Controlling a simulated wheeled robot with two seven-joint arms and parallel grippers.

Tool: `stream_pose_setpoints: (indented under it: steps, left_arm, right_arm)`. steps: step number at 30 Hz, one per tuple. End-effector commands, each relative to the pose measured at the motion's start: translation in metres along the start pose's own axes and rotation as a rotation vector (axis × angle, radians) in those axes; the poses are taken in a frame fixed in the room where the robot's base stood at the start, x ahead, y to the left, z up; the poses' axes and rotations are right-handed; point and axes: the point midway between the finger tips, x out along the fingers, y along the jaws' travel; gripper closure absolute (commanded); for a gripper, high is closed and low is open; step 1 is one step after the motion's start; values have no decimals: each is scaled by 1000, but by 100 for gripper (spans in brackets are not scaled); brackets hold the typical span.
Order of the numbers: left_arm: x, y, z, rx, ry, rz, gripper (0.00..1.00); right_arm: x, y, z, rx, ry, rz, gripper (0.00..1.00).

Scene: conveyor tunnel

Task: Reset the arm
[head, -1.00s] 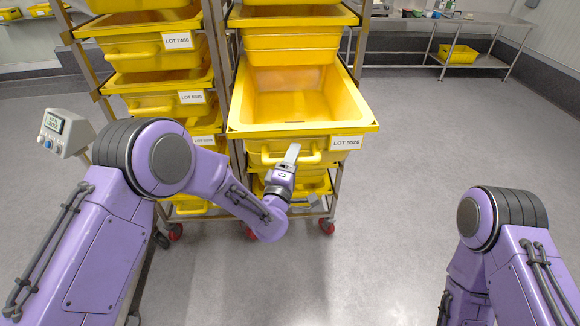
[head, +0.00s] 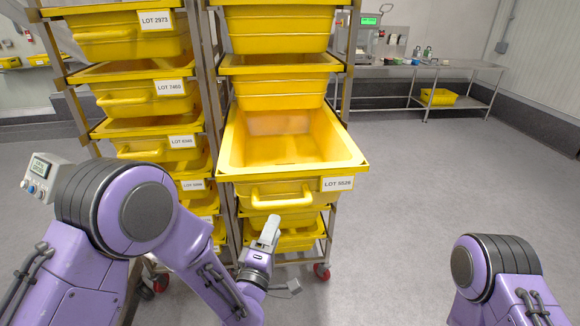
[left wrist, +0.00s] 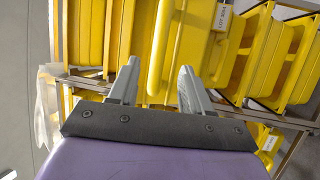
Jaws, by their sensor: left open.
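My left gripper (head: 281,259) is open and empty in front of the rack, below the handle of the pulled-out yellow bin labelled LOT 5526 (head: 232,160). In the head view one finger points up towards that handle (head: 283,198) and appears apart from it. My left arm bends down from the left. Only the upper part of my right arm shows at lower right; its gripper is out of view.
A metal rack (head: 211,100) on red casters holds several yellow bins, with LOT 7460 (head: 130,92) among those on the left. A steel table (head: 440,66) with a scale (head: 368,35) stands at the back right. The grey floor (head: 420,190) on the right is clear.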

Motion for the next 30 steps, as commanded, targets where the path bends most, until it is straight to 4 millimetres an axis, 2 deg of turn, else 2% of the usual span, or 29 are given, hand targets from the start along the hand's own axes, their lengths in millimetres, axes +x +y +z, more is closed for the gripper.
stream_pose_setpoints:
  steps: [2,3,5,7,8,9,11,13,15,18,21,24,30]
  left_arm:
    - [-1,-5,4,85,-19,-27,52]
    - [-6,-17,4,191,-39,-84,52]
    - [-26,-50,-10,390,-63,-232,52]
    - [-63,-96,-32,563,-101,-427,52]
    - [-82,-115,-41,626,-122,-513,52]
    - [-108,-138,-54,692,-153,-623,52]
    - [-153,-168,-71,773,-206,-785,52]
    - [-208,-195,-90,839,-273,-969,52]
    - [-266,-214,-105,872,-337,-1141,52]
    - [-338,-227,-122,875,-396,-1343,52]
    - [-388,-230,-132,857,-411,-1469,52]
    - [-411,-233,-133,843,-425,-1520,52]
    - [-415,-234,-131,839,-430,-1526,52]
  right_arm:
    - [0,0,0,0,0,0,57]
    - [0,0,0,0,0,0,57]
    - [0,0,0,0,0,0,57]
    - [0,0,0,0,0,0,57]
    - [0,0,0,0,0,0,57]
    - [0,0,0,0,0,0,57]
    - [0,0,0,0,0,0,57]
    - [0,0,0,0,0,0,57]
    - [0,0,0,0,0,0,57]
    - [0,0,0,0,0,0,57]
    - [0,0,0,0,0,0,57]
    - [0,0,0,0,0,0,57]
    - [0,0,0,0,0,0,57]
